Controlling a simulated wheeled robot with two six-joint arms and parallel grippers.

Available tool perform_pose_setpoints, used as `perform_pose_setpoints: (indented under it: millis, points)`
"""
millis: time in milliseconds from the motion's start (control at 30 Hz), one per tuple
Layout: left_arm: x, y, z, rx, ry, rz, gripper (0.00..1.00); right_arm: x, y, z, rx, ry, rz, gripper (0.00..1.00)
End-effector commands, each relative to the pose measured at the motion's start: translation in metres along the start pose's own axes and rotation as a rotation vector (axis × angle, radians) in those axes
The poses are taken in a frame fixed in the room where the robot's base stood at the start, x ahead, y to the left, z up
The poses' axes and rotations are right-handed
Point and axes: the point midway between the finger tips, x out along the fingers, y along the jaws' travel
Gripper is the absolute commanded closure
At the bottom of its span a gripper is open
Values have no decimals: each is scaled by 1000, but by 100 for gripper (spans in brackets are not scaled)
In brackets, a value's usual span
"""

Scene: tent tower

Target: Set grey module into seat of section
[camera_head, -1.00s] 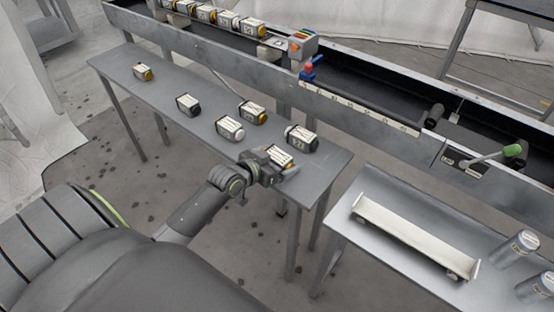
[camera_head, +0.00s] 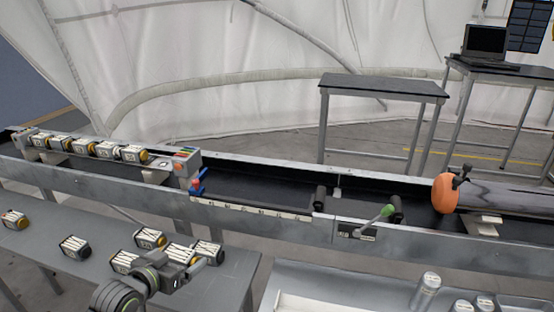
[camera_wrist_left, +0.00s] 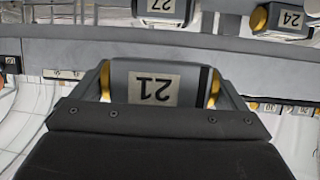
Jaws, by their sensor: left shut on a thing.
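My left gripper (camera_head: 188,268) is shut on a grey module (camera_head: 180,253) with yellow ends, above the right part of the grey side table. In the left wrist view this module (camera_wrist_left: 158,85) bears a white label reading 21, upside down, and my dark gripper body covers its near side. I cannot tell how far it is off the table. A row of similar modules (camera_head: 90,147) sits at the left of the long metal beam (camera_head: 260,222). I cannot tell which part is the seat. My right gripper is not in view.
Several loose modules, including one near the gripper (camera_head: 150,238), lie on the side table (camera_head: 232,285). A red and blue fitting (camera_head: 197,182) and a green-tipped lever (camera_head: 386,212) stand on the beam. An orange-ended dark cylinder (camera_head: 445,194) lies at right. Silver cans (camera_head: 427,288) stand front right.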

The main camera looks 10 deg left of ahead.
Motion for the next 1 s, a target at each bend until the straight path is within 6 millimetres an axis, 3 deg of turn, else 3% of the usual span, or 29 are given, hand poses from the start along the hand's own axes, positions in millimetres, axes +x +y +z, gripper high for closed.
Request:
perform_pose_setpoints:
  millis: [167,400,533,700,1000]
  points:
    - [-22,31,-17,11,-1,61,42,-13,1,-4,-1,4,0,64]
    - [-81,98,-50,66,-4,209,42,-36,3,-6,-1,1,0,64]
    - [-110,124,-63,99,-1,272,42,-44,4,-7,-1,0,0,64]
    - [-131,141,-70,128,2,316,42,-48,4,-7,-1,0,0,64]
    - [-134,144,-70,135,4,325,42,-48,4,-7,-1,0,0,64]
